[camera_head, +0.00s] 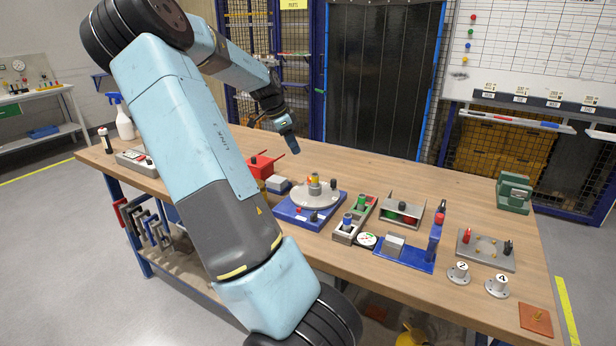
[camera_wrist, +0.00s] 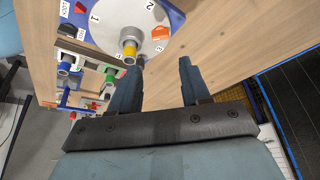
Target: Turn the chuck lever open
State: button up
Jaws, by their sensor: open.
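The rotary jig has a blue base (camera_head: 290,213) and a round grey plate (camera_head: 296,198) in the middle of the bench. The plate, with numbered marks, also shows at the top of the wrist view (camera_wrist: 107,38). A grey and yellow chuck (camera_head: 315,188) stands upright on it; in the wrist view, the chuck (camera_wrist: 129,47) is left of my fingertips. A small red part shows at the chuck, but I cannot make out the lever clearly. My gripper (camera_head: 290,152) is open and empty, above and behind the jig; its two fingers (camera_wrist: 162,62) point toward the bench.
A red box with handles (camera_head: 261,166) stands left of the jig. Right of it are bins with coloured pegs (camera_head: 354,220), a blue fixture (camera_head: 405,252) and a grey plate with pegs (camera_head: 487,251). The bench behind the jig is mostly clear.

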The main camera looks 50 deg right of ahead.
aim_at(309, 178)
jog(key=x, duration=1.3)
jog(key=shift+d+f, duration=0.25)
jog(key=shift+f, duration=0.1)
jog(key=c, duration=0.8)
